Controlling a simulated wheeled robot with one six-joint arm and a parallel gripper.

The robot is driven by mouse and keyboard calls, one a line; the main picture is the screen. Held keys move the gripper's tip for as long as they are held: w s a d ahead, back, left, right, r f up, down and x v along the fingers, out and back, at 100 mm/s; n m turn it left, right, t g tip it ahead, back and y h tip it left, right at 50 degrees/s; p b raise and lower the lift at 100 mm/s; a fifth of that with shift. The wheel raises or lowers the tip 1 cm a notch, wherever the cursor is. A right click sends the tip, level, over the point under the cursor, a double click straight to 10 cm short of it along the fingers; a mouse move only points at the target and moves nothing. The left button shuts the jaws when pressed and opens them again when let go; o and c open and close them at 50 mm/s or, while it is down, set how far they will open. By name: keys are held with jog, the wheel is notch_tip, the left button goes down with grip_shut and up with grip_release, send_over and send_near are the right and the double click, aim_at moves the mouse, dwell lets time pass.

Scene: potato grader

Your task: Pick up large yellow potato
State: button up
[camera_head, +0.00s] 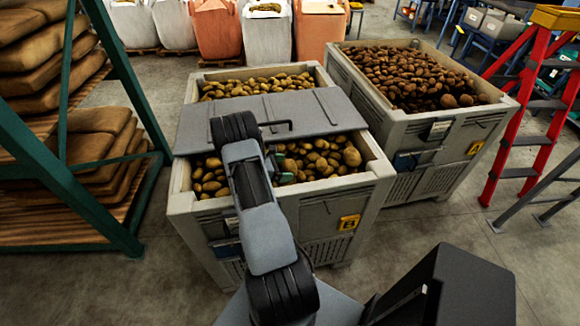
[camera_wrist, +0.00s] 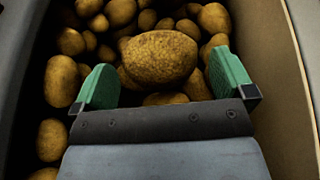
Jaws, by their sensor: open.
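A large yellow potato (camera_wrist: 160,57) lies on top of several smaller potatoes in the wrist view. My gripper (camera_wrist: 165,80) is open, with its two green fingers on either side of the potato's near edge. I cannot tell if the fingers touch it. In the head view my arm reaches over the near crate (camera_head: 345,198), which is filled with yellow potatoes (camera_head: 318,158). The gripper is partly hidden there behind my arm, and I cannot clearly pick out the large potato in that view.
A grey panel (camera_head: 310,112) lies across the middle of the near crate. A crate (camera_head: 455,128) of brown potatoes stands to its right. A green rack (camera_head: 65,170) with sacks is at left, a red ladder (camera_head: 530,100) at right. The crate wall (camera_wrist: 285,110) is close at the wrist view's right.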

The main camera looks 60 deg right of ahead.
jog(key=shift+x, duration=1.1)
jog(key=shift+c, duration=0.3)
jog(key=c, duration=0.7)
